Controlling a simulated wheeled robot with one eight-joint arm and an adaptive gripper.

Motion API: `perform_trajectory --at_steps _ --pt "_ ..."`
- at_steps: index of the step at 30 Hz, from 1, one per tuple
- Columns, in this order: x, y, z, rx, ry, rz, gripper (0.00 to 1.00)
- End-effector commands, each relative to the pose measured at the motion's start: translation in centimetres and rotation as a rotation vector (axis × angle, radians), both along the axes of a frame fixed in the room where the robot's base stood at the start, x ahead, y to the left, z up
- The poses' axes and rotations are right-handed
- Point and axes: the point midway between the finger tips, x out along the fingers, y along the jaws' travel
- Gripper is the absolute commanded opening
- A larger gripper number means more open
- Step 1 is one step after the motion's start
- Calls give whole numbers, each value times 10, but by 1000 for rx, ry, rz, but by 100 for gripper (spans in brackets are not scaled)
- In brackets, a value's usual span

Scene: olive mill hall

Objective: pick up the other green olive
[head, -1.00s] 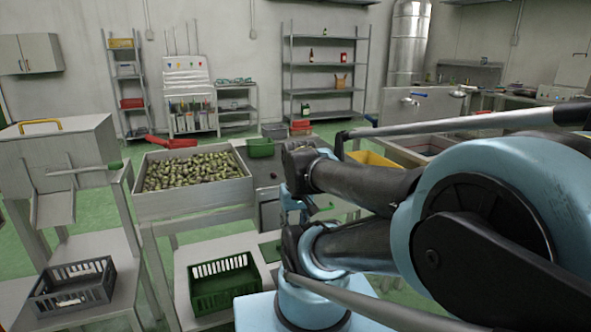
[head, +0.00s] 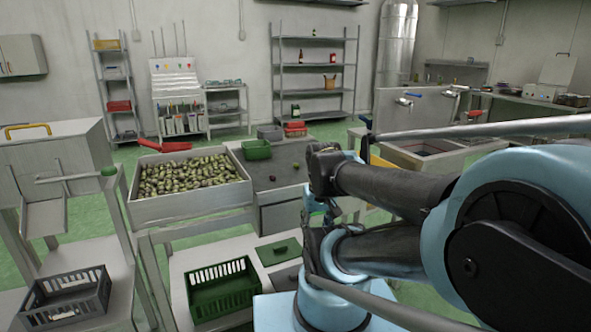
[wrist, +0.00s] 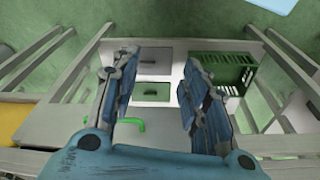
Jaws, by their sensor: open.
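Two small round olives lie apart on the grey bench top beside the big olive bin in the head view. One olive (head: 272,178) looks dark reddish, and the other (head: 296,165) is greenish but too small to be sure of. Many green and dark olives fill the grey bin (head: 136,214). My gripper (wrist: 160,66) is open and empty in the wrist view, pointing down over lower shelves. In the head view it is mostly hidden by my arm. No loose olive can be made out between the fingers.
A green slotted crate (head: 222,290) and a green board (head: 279,250) sit on the low shelf. A grey crate (head: 66,297) stands lower left. A small green tub (head: 257,150) is at the bench's back. A sink unit stands right.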

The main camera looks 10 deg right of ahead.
Motion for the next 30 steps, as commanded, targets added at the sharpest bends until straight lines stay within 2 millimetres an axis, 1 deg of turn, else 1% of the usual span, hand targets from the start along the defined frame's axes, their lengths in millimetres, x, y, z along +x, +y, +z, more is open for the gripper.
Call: perform_trajectory --at_steps 17,18,19,22,26,30 --pt "-2 0 2 0 -3 0 42" --pt "-6 0 6 0 -10 1 42" --pt "-6 0 9 -1 -10 2 42" --pt "5 0 24 -4 -4 9 42" --pt "29 0 55 -11 11 26 42" --pt "61 1 91 -20 30 46 42"
